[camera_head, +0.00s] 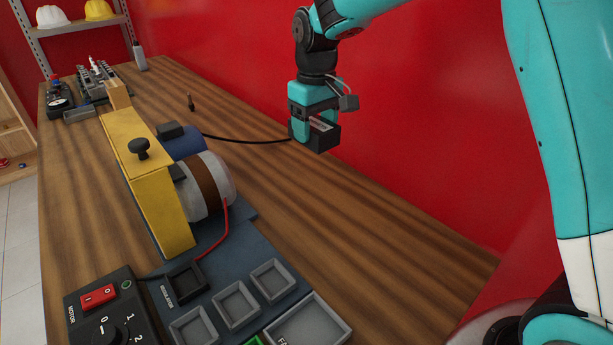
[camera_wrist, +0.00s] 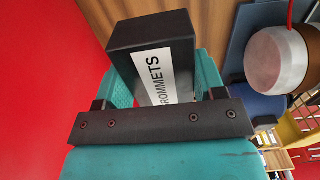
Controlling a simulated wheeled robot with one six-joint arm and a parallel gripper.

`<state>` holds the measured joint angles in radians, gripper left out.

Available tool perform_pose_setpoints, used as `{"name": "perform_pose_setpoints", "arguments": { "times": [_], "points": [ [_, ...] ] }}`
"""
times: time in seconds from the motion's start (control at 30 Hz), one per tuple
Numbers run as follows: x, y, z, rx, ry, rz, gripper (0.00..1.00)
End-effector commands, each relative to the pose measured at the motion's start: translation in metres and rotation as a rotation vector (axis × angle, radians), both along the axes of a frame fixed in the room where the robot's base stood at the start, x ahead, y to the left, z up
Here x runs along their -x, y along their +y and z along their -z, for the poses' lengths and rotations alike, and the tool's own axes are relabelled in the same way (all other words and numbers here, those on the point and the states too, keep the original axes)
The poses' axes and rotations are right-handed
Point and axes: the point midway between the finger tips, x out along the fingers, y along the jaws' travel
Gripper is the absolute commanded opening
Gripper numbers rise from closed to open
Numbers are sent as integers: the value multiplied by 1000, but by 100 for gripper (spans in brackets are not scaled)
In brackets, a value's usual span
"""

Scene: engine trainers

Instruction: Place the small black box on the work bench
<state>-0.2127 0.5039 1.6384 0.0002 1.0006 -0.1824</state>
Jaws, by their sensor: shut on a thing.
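My gripper (camera_head: 308,124) is shut on the small black box (camera_head: 325,137), near the wall-side edge of the work bench (camera_head: 370,230). In the wrist view the box (camera_wrist: 126,40) sits between the teal fingers. It has a white label whose visible letters read "ROMMETS". I cannot tell from these views whether the underside of the box touches the wood or hangs above it.
A yellow-framed engine trainer (camera_head: 155,185) stands on a blue base left of my gripper. A black cable (camera_head: 250,141) lies on the bench beside it. Grey trays (camera_head: 235,303) and a motor control box (camera_head: 112,310) are in front. Bare wood lies between trainer and red wall (camera_head: 430,130).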

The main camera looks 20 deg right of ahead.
Motion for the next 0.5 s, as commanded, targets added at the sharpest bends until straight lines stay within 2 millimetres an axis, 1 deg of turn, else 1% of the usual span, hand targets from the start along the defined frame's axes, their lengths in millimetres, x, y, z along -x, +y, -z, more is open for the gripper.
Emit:
{"name": "perform_pose_setpoints", "arguments": {
  "times": [0.03, 0.1, 0.2, 0.3, 0.4, 0.5],
  "points": [
    [1, -1, 15, 1, 6, 0, 38],
    [1, -1, 35, 1, 6, 2, 38],
    [1, -2, 62, 1, 5, 2, 38],
    [1, -2, 82, 1, 4, 2, 38],
    [0, -1, 94, 0, 1, 2, 38],
    [0, -1, 100, 0, -1, 2, 38]
  ]
}}
